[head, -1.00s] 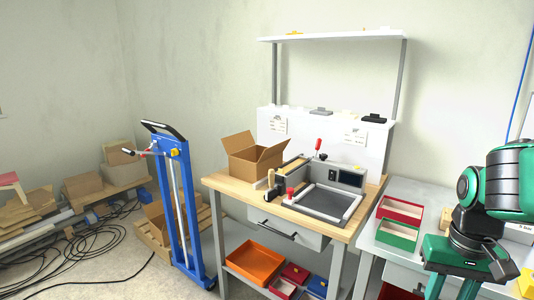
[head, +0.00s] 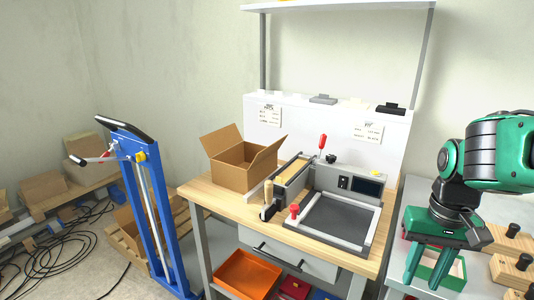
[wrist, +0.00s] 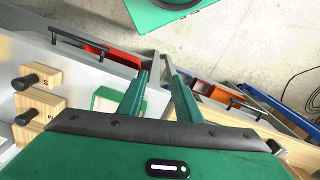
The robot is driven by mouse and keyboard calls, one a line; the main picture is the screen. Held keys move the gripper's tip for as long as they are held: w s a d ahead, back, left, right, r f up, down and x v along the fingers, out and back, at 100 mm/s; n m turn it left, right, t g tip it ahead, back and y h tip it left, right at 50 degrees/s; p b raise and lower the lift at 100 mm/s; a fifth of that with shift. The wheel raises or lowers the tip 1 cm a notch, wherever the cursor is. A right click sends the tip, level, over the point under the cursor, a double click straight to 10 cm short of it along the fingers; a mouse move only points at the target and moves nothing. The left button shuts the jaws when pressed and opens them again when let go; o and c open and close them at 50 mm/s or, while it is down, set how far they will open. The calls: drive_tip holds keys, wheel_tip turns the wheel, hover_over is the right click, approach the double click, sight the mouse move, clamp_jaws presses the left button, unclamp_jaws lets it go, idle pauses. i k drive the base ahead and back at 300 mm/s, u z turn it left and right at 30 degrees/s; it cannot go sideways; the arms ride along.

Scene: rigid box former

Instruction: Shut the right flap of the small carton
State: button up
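The small brown carton (head: 235,178) stands upright on the wooden bench top at its back left. The carton does not show in the wrist view.
The box-forming machine (head: 330,205) with a red-knobbed lever stands on the bench right of the carton. A blue trolley (head: 152,200) is left of the bench (head: 205,190). A shelf (head: 340,6) spans above. Wooden blocks with black knobs (head: 515,270) lie at right.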

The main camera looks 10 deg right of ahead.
sight(264, 155)
drive_tip(key=z, duration=0.05)
drive_tip(key=k, duration=1.15)
drive_tip(key=u, duration=0.45)
drive_tip(key=i, duration=1.9)
drive_tip(key=z, duration=0.4)
